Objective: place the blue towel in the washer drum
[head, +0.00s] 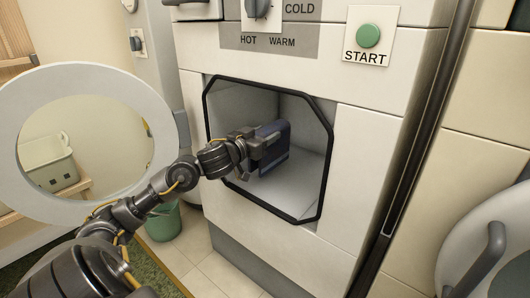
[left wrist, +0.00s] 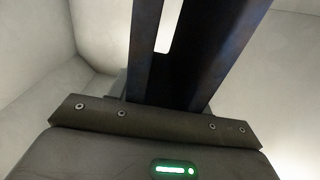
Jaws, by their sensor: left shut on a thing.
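The blue towel (head: 273,147) looks like a small, dark blue folded block. My left gripper (head: 262,150) is shut on it and holds it inside the washer drum (head: 308,182), in the middle of the opening. The towel looks to be above the drum floor; I cannot tell whether it touches anything. The drum is a pale, box-like cavity behind a black eight-sided rim. In the left wrist view, dark bluish shapes stand beyond the gripper body (left wrist: 160,135), with pale drum walls (left wrist: 35,45) around; finger and towel are hard to separate. My right gripper is out of view.
The round washer door (head: 30,95) stands open at the left. A green START button (head: 369,36) and a dial (head: 258,7) are above the opening. A green bin (head: 163,223) stands on the floor below the door. Another round door (head: 495,235) is at the lower right.

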